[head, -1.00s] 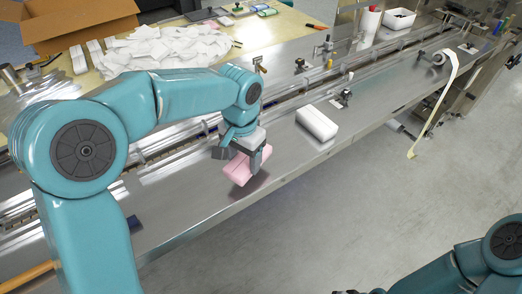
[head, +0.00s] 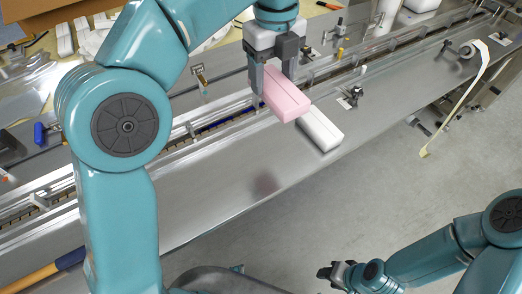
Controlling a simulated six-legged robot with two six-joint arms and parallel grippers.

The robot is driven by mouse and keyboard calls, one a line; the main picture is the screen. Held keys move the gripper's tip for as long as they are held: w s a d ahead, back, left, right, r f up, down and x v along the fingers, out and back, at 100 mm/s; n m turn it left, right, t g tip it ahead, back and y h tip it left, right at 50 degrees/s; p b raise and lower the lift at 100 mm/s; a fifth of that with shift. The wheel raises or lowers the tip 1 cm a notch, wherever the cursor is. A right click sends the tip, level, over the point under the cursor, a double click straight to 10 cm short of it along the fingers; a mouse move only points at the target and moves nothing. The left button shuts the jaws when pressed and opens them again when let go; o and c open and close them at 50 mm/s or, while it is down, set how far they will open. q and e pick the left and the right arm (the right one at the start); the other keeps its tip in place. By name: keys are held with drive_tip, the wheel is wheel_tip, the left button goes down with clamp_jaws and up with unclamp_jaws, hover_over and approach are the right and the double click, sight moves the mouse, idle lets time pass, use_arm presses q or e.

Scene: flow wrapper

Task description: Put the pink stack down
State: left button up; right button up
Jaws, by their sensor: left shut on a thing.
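The pink stack (head: 281,97) is a soft-looking pink block. My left gripper (head: 273,80) is shut on it, one finger on each side, and it hangs above the steel table (head: 205,195). A faint dark reddish patch shows on the steel below and left of it. My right gripper (head: 332,274) is at the bottom right, off the table over the floor; its fingers are too small and dark to tell open from shut.
A rail with a conveyor channel (head: 215,125) runs along the back. A small clamp fixture (head: 351,96) stands further right. The front left steel is clear.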

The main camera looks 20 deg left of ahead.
use_arm(q)
drive_tip(key=f+b, duration=0.1)
drive_tip(key=f, duration=0.4)
drive_tip(key=f+b, duration=0.2)
drive_tip(key=f, duration=0.2)
drive_tip(key=f+b, duration=0.1)
drive_tip(key=f, duration=0.4)
drive_tip(key=shift+s+f, duration=0.35)
drive_tip(key=shift+w+f+b, duration=0.1)
drive_tip(key=shift+f+b, duration=0.55)
drive_tip(key=shift+f, duration=1.75)
drive_tip(key=shift+f, duration=0.15)
drive_tip(key=o, duration=1)
drive_tip(key=shift+d, duration=0.1)
